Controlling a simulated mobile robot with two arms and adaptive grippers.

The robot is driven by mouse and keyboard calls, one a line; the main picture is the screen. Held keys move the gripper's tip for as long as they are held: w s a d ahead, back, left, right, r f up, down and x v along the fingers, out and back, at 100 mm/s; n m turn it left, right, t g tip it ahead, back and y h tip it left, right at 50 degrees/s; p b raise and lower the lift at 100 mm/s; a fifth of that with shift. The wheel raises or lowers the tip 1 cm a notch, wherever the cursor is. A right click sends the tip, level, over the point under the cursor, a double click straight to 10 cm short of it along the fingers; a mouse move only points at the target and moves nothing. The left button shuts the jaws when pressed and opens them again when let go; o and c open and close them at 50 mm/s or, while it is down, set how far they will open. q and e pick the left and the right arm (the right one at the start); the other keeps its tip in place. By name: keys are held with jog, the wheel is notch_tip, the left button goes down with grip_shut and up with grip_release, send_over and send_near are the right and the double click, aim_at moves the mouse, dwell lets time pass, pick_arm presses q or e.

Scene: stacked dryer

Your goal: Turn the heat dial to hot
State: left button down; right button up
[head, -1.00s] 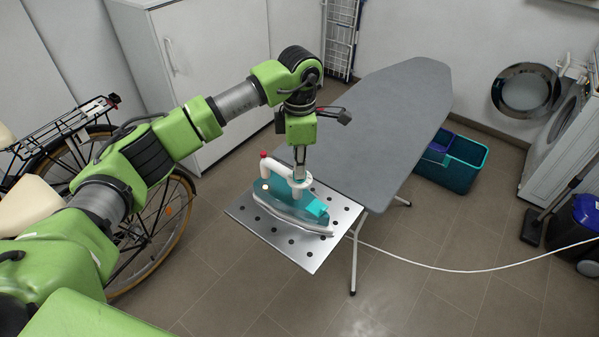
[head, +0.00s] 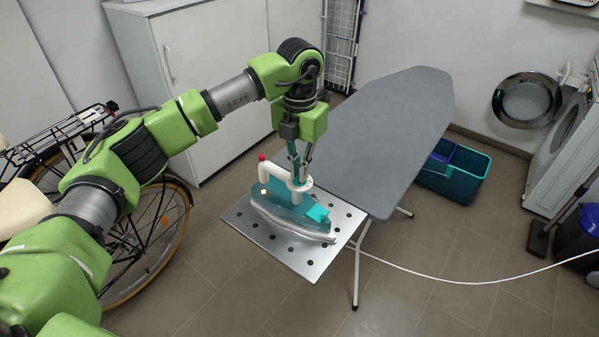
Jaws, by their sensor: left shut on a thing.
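A teal and white iron (head: 290,210) lies on the perforated metal rest (head: 240,222) at the near end of the ironing board (head: 385,130). A white dial-like round part (head: 300,184) sits on top of it, and a red knob (head: 262,157) tops the handle's left end. My left gripper (head: 300,178) points down from above, its fingers shut on the white round part, which they partly hide. Any heat marks are too small to read. My right gripper is not in view.
A white cord (head: 470,282) runs from the iron to the right. A bicycle (head: 150,235) stands at the left beside white cabinets (head: 205,70).

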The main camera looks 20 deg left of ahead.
pick_arm(q)
jog(key=n+b, duration=0.1)
jog(key=n, duration=0.4)
jog(key=shift+w+n, duration=0.1)
jog(key=shift+n, duration=0.2)
jog(key=n+b, duration=0.2)
jog(key=n, duration=0.4)
jog(key=shift+r, duration=0.1)
jog(key=n+b, duration=0.1)
jog(key=n, duration=0.4)
jog(key=shift+n, duration=0.3)
jog(key=shift+n+b, duration=0.35)
jog(key=shift+n, duration=1.95)
jog(key=c, duration=2.2)
grip_release()
